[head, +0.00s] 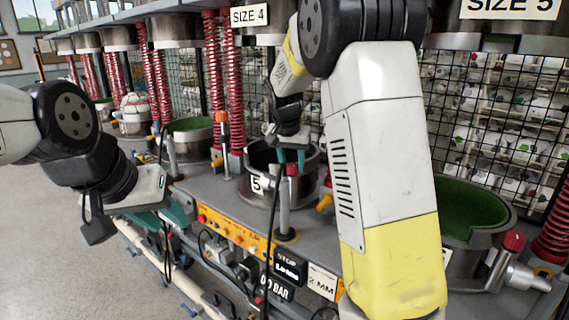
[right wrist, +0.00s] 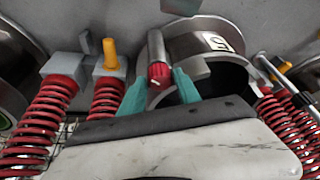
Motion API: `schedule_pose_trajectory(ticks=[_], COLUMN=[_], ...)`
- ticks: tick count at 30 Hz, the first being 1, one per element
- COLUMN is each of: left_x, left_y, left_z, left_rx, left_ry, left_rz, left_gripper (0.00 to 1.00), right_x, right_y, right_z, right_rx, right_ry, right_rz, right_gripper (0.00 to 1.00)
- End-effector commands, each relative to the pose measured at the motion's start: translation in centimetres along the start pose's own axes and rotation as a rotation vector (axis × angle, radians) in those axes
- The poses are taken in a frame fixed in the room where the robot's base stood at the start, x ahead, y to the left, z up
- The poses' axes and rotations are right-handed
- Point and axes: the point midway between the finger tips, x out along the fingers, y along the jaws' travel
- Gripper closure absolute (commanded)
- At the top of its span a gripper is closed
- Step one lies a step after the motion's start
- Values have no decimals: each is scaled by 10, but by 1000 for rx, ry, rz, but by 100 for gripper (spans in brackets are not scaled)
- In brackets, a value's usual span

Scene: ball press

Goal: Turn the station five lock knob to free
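The station five lock knob is a small red ribbed cap (head: 292,170) on a grey post beside the metal cup marked 5 (head: 308,190).
Red springs (head: 235,85) stand behind the cups. An orange-tipped lever (head: 222,125) stands left of the cup, and a yellow-orange knob (right wrist: 109,53) is near the red one. A large green-lined cup (head: 465,205) is at the right. Free floor (head: 50,240) lies at the left.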

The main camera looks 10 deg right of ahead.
Motion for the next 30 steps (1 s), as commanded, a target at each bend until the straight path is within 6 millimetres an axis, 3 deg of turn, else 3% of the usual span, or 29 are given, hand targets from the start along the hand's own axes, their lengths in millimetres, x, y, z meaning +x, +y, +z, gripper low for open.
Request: schedule_pose_trajectory(ticks=[1, 6, 7, 17, 30], left_x=[0, 0, 0, 0, 0], left_y=[0, 0, 0, 0, 0], left_z=[0, 0, 0, 0, 0], left_rx=[0, 0, 0, 0, 0], left_ry=[0, 0, 0, 0, 0], left_rz=[0, 0, 0, 0, 0], left_gripper=[64, 64, 64, 64, 64], right_x=[0, 0, 0, -1, 0], right_y=[0, 0, 0, 0, 4], right_z=[0, 0, 0, 0, -1], right_rx=[0, -1, -1, -41, -298], right_ry=[0, 0, 0, 1, 0], right_rz=[0, 0, 0, -19, -125], right_gripper=[65, 98, 100, 100, 100])
